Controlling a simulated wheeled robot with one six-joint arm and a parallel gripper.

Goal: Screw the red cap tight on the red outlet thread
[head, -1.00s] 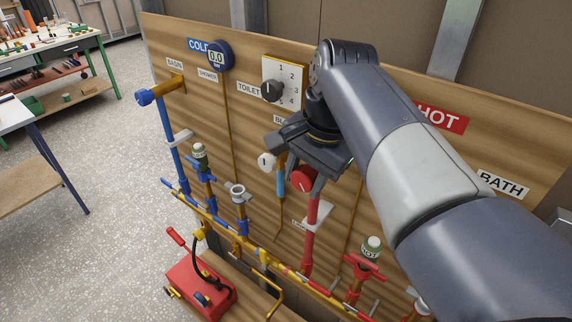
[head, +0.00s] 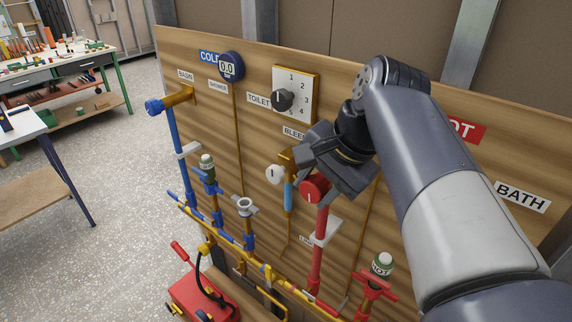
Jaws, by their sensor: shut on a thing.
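The red cap (head: 313,188) is a round red piece with a white mark on its face. It sits at the top of the upright red outlet pipe (head: 319,250) on the board. My gripper (head: 328,179) is at the cap, reaching in from the upper right, and is shut on it. The fingertips are largely hidden behind the cap and the gripper body. The red thread is covered, so I cannot tell how far the cap is screwed on.
A white-faced round piece (head: 275,174) on the blue-and-brass bleed pipe stands close left of my gripper. The selector dial (head: 283,100) and pressure gauge (head: 230,66) are higher on the board. A red pump box (head: 205,299) stands below. A red valve (head: 375,284) is at lower right.

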